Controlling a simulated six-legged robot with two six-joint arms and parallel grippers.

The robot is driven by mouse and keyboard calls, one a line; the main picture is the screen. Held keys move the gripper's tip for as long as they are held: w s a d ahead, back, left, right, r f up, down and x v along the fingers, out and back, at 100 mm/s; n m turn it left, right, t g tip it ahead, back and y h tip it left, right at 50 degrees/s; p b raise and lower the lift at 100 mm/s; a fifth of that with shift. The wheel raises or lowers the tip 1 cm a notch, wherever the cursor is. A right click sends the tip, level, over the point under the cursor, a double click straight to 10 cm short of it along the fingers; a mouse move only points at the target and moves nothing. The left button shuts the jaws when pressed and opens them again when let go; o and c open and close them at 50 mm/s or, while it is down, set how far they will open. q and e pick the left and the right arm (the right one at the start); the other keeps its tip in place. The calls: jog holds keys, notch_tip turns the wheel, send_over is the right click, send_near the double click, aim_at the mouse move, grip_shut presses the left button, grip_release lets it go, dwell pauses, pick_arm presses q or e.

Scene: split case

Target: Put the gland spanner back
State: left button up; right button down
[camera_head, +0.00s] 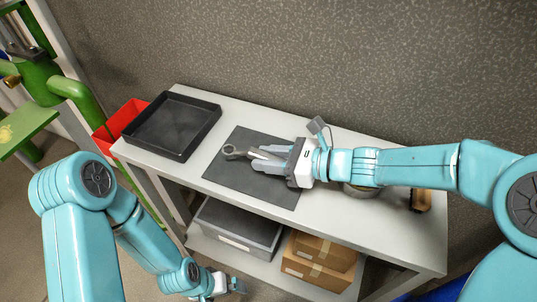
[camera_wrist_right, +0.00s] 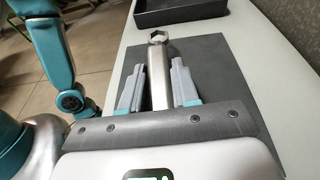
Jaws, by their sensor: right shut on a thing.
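The gland spanner (camera_head: 233,152) is a grey metal tool with a ring-like open head. My right gripper (camera_head: 258,160) is shut on its handle, with the head sticking out toward the left over the dark mat (camera_head: 225,178). In the right wrist view the spanner (camera_wrist_right: 159,75) lies between the two grey fingers of my right gripper (camera_wrist_right: 159,62), its head pointing away. I cannot tell whether the spanner touches the mat. My left gripper (camera_head: 226,286) hangs low at the bottom of the head view, beside the bench, and its jaws are too small to read.
An empty black tray (camera_head: 184,152) sits on the left end of the white bench (camera_head: 330,218). A red bin (camera_head: 112,133) stands beside it. A brown object (camera_head: 421,200) lies at the right end. A grey box (camera_head: 240,226) and cardboard boxes (camera_head: 318,262) fill the lower shelf.

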jog(key=shift+f, duration=0.1)
jog(key=shift+w+f+b, duration=0.1)
jog(key=shift+f+b, duration=0.6)
jog(key=shift+f, duration=0.05)
dwell(0.3)
jog(key=c, duration=0.8)
grip_release()
jog(key=shift+p+v, duration=0.55)
jog(key=shift+v, duration=2.45)
